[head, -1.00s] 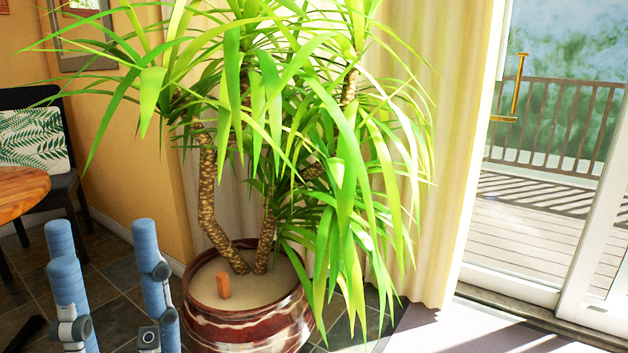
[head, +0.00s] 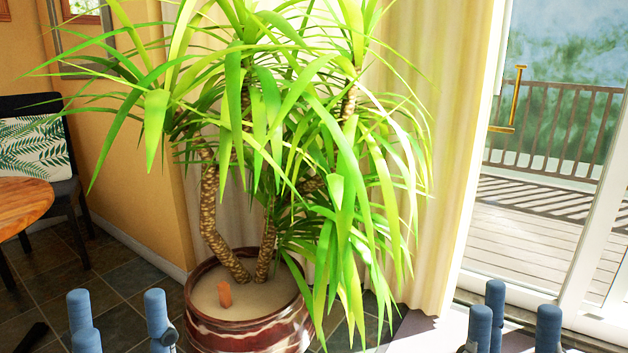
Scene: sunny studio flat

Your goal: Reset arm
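The task names no object besides my arm. In the head view, my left gripper (head: 118,305) stands at the bottom left with its blue fingers pointing up and apart. Nothing shows between them. My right gripper (head: 520,318) shows at the bottom right, also with blue fingers up and a gap between them. Nothing shows in that gap. The lower parts of both grippers and the arms are cut off by the bottom edge.
A large green plant (head: 345,170) fills the middle, in a glazed red-brown pot (head: 250,333) with a small orange object (head: 224,294) on its soil. A round wooden table (head: 22,204) and a chair (head: 62,188) are at left. A cream curtain (head: 450,120) and glass door are at right.

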